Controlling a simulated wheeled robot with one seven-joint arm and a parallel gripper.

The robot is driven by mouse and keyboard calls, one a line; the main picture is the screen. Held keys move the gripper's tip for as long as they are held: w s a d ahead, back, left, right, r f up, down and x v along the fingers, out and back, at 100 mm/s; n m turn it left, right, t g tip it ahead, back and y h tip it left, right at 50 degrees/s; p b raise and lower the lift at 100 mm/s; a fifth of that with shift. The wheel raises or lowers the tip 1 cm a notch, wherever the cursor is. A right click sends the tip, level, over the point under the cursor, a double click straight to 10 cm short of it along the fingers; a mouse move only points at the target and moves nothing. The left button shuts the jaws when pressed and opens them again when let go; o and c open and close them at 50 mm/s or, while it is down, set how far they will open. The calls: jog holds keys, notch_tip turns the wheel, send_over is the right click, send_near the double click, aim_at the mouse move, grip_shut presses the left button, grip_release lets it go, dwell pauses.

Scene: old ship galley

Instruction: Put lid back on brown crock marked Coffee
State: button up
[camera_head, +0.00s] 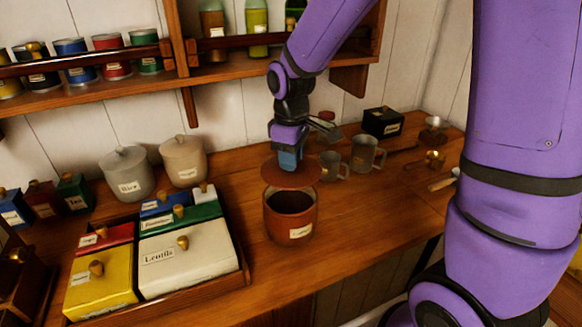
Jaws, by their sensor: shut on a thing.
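The brown crock (291,224) stands upright and open on the wooden counter, right of the tray of tins. A small pale label shows on its front, too small to read surely. A flat, round, reddish-brown lid (303,181) hangs above the crock's mouth, about level and apart from the rim at the front. My gripper (289,163) is shut on the lid from above; its fingers hide the knob. The crock's dark inside shows under the lid.
A wooden tray (243,268) holds several coloured lidded boxes at left. Metal mugs (366,152) and a black box (383,122) stand behind right. A shelf (120,90) with tins runs above. Counter right of the crock is clear.

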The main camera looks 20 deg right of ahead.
jog(key=shift+w+a+f, duration=0.1)
jog(key=shift+a+f, duration=0.05)
jog(key=shift+f, duration=3)
jog(key=shift+f, duration=0.15)
jog(key=o, duration=1.6)
jog(key=shift+c, duration=0.2)
jog(key=shift+r, duration=3.55)
